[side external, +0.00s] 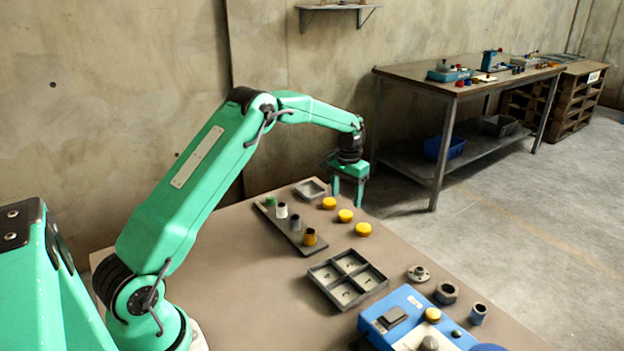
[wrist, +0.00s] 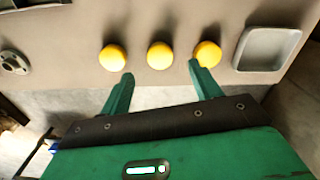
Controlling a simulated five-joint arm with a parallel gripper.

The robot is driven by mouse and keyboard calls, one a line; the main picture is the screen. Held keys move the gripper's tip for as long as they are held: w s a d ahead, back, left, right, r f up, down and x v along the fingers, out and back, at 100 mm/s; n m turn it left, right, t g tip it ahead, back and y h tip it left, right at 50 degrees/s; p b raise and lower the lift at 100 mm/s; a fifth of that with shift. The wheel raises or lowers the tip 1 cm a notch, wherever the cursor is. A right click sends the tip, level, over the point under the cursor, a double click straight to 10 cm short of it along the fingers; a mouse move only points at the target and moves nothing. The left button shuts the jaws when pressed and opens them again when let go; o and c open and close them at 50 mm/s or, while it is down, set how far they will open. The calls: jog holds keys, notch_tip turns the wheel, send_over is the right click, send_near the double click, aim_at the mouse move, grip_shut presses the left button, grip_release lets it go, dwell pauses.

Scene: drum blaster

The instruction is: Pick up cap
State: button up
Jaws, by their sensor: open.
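Three round yellow caps lie in a row on the brown table. In the side view they are the back cap (side external: 329,203), the middle cap (side external: 345,215) and the front cap (side external: 363,229). In the wrist view they are the left cap (wrist: 113,57), the middle cap (wrist: 160,55) and the right cap (wrist: 207,54). My gripper (side external: 347,200) hangs fingers down near the table's far edge, behind the caps. In the wrist view my gripper (wrist: 160,70) is open and empty, and the middle cap shows just beyond the gap between its fingertips.
A small grey tray (side external: 311,188) lies beside the back cap. A dark rack (side external: 288,229) holds several coloured cylinders. A four-compartment tray (side external: 368,262) stands in front. A flanged part (side external: 418,273), a hex nut (side external: 446,292) and a blue machine (side external: 393,318) are at the front right.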

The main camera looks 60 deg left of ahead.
aim_at(345, 214)
jog(key=shift+f, duration=0.4)
jog(key=shift+f, duration=0.1)
jog(key=shift+s+f, duration=0.1)
jog(key=shift+f, duration=2.4)
jog(key=shift+c, duration=0.2)
jog(key=c, duration=1)
